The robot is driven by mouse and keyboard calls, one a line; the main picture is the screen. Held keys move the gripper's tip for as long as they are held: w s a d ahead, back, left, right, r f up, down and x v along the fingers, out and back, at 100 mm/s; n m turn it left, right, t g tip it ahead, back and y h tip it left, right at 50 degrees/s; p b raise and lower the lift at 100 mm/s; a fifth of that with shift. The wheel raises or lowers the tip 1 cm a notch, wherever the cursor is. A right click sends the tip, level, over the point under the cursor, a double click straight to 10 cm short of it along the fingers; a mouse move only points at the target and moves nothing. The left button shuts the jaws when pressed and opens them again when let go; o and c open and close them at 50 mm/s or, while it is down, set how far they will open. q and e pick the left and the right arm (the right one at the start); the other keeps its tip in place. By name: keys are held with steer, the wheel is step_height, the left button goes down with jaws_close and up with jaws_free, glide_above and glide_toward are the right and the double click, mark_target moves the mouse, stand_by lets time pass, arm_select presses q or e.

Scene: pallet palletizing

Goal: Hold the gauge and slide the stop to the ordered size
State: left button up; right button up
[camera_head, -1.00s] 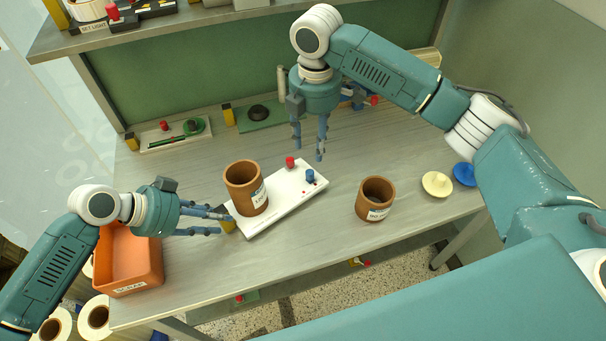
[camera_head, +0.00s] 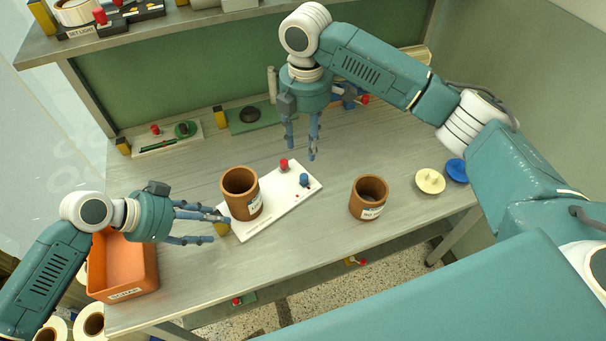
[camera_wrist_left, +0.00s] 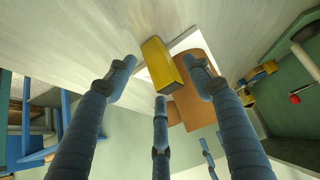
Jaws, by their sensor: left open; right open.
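The gauge is a white plate (camera_head: 275,218) lying on the bench, with a red knob (camera_head: 284,165), a blue knob (camera_head: 304,180) and a yellow block (camera_head: 222,229) at its left end. A brown labelled cup (camera_head: 241,193) stands upright on the plate. My left gripper (camera_head: 215,228) is open, its fingers spread beside the yellow block. In the left wrist view the yellow block (camera_wrist_left: 163,64) shows between the open fingers, with the brown cup (camera_wrist_left: 194,105) behind it. My right gripper (camera_head: 301,154) is open and empty, pointing down above the bench behind the red knob.
A second brown cup (camera_head: 369,197) stands to the right, near yellow (camera_head: 430,181) and blue (camera_head: 456,171) discs. An orange bin (camera_head: 123,284) is at the front left. Green-and-white fixtures (camera_head: 168,139) line the back. Bare bench lies between plate and second cup.

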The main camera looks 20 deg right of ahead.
arm_select(q)
steer(key=v, duration=1.2)
